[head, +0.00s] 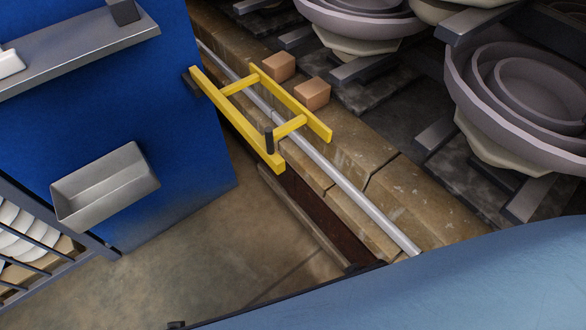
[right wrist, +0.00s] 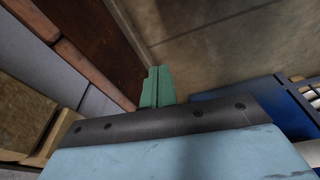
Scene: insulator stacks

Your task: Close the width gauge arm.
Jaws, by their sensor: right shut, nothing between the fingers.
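The width gauge arm (head: 238,118) is a yellow frame of two long bars joined by two short cross bars. One end meets a dark bracket at the blue cabinet's right edge. The frame stands out from the cabinet, across the metal rail and above the stone ledge. A short black upright peg (head: 268,140) is near its front end. My right gripper (right wrist: 157,88) shows only in the right wrist view, its green fingers together and empty. The gauge arm is not recognisable in that view. My left gripper is in neither view.
The blue cabinet (head: 95,125) carries a grey shelf and a grey tray (head: 105,187). Two brown blocks (head: 312,94) sit on the ledge behind the gauge arm. Large stacked insulator discs (head: 525,85) stand at the right. Floor (head: 230,245) is open in front of the ledge.

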